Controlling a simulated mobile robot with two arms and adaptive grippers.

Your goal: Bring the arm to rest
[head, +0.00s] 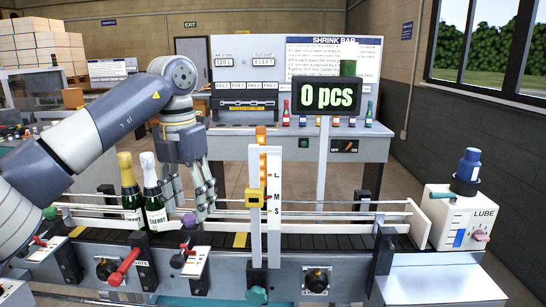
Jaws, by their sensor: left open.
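My left arm comes in from the left, and my left gripper (193,205) points down over the conveyor (330,243). It is open, with its fingers just right of two dark green bottles. One bottle has a gold foil top (131,195); the other has a white foil top (153,198) and stands nearest the fingers. Both stand upright on the conveyor. My right gripper is not in view.
A white and orange L-M-S gauge post (273,205) stands at the conveyor's middle front. A LUBE box (460,217) with a blue bottle stands at the right end. A "0 pcs" sign (328,96) rises behind. The conveyor right of the gauge is clear.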

